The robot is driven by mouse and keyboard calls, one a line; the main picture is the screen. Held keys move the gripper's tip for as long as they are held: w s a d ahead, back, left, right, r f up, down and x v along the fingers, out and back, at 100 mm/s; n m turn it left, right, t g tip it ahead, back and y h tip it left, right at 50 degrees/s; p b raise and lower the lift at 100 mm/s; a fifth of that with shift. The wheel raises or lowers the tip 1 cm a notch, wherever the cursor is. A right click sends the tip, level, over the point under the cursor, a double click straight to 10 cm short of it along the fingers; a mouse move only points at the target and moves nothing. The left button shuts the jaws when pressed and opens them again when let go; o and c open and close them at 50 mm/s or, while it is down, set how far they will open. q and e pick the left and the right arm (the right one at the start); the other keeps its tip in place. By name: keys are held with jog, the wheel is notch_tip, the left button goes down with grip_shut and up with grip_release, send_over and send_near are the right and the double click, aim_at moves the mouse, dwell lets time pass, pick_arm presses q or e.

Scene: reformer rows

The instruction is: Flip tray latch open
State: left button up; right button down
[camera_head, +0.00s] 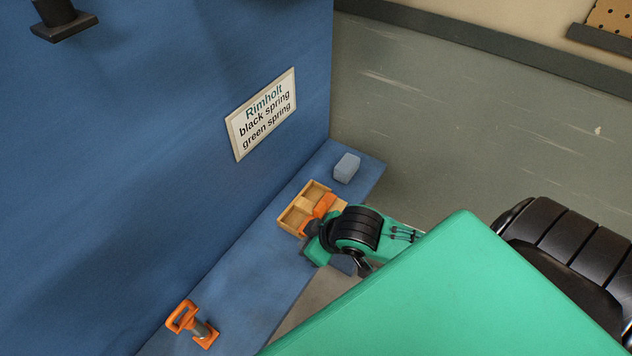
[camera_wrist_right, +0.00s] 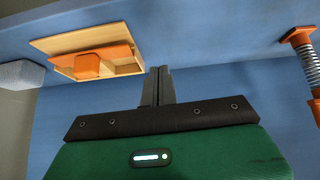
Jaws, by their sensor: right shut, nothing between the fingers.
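A small wooden tray (camera_head: 291,216) with compartments sits on the blue ledge. It also shows at the upper left in the right wrist view (camera_wrist_right: 128,37). An orange latch piece (camera_head: 324,205) lies across part of the tray; in the right wrist view (camera_wrist_right: 104,51) it has a raised orange block at one end. My right gripper (camera_head: 310,239) is at the tray's near end, partly hiding it. In the wrist view its fingers (camera_wrist_right: 157,75) are shut and empty, close beside the tray's edge. Whether they touch the tray or latch, I cannot tell. My left gripper is not in view.
A grey-blue block (camera_head: 346,168) stands on the ledge (camera_head: 248,262) beyond the tray. A blue wall (camera_head: 150,130) with a label sign (camera_head: 262,114) rises behind the ledge. Bare ledge lies between spring and tray.

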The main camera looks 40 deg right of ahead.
jog(key=w+d+r, duration=0.2)
jog(key=w+d, duration=0.2)
jog(key=w, duration=0.1)
notch_tip(320, 180, up, 3)
send_over(318, 209)
jog(key=d, duration=0.1)
jog(key=shift+s+d+r+t, duration=0.1)
jog(key=shift+s+d+t, duration=0.15)
jog(key=shift+t, duration=0.15)
jog(key=shift+a, duration=0.1)
jog(key=p+x, duration=0.2)
jog(key=x, duration=0.8)
jog(key=shift+a+p, duration=0.15)
jog(key=shift+p, duration=0.25)
jog(key=s, duration=0.1)
jog(key=s+d+p, duration=0.1)
jog(key=s, duration=0.1)
jog(key=shift+d+r, duration=0.1)
jog(key=shift+d, duration=0.1)
jog(key=shift+s+d+p, duration=0.1)
jog(key=shift+s+p, duration=0.25)
jog(key=shift+s, duration=0.05)
